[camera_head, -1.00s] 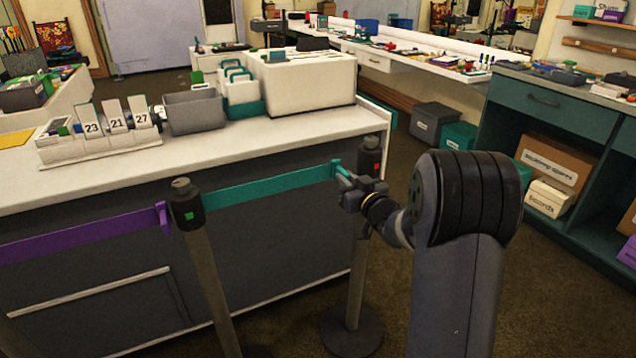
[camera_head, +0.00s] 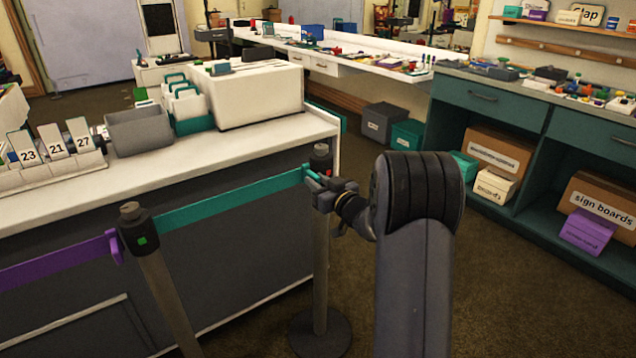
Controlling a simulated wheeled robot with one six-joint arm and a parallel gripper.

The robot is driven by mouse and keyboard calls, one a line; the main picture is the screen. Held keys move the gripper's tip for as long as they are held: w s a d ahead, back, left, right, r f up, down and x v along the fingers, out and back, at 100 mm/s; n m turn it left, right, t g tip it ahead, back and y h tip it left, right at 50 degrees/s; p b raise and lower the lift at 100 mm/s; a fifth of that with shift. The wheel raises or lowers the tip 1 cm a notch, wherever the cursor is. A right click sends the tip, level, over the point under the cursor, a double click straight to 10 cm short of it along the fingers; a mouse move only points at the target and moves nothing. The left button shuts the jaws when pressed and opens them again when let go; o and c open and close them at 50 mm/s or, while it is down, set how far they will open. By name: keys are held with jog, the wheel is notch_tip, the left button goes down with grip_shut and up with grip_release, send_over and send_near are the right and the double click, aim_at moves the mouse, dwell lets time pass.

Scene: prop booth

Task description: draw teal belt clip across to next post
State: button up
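The teal belt (camera_head: 235,198) runs taut from the near post (camera_head: 150,262), which has a green mark on its head, to the far post (camera_head: 320,262), which has a red mark on its head. The belt's teal clip (camera_head: 307,174) is at its right end, at my gripper's fingers and close beside the far post's head. My gripper (camera_head: 314,182) appears closed around the clip. The fingers partly hide it, and I cannot tell whether the clip touches the post.
A purple belt (camera_head: 60,264) ends in a purple clip by the near post. The white-topped counter (camera_head: 215,165) stands right behind the belts. A teal shelf unit (camera_head: 490,110) with boxes stands at right. Brown carpet (camera_head: 490,290) is open between them.

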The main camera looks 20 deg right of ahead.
jog(key=v, duration=1)
jog(key=shift+s+p, duration=0.3)
jog(key=shift+s, duration=0.1)
jog(key=shift+d, duration=0.1)
jog(key=x, duration=1.1)
jog(key=shift+s+b, duration=0.1)
jog(key=shift+b, duration=0.2)
jog(key=shift+f, duration=0.1)
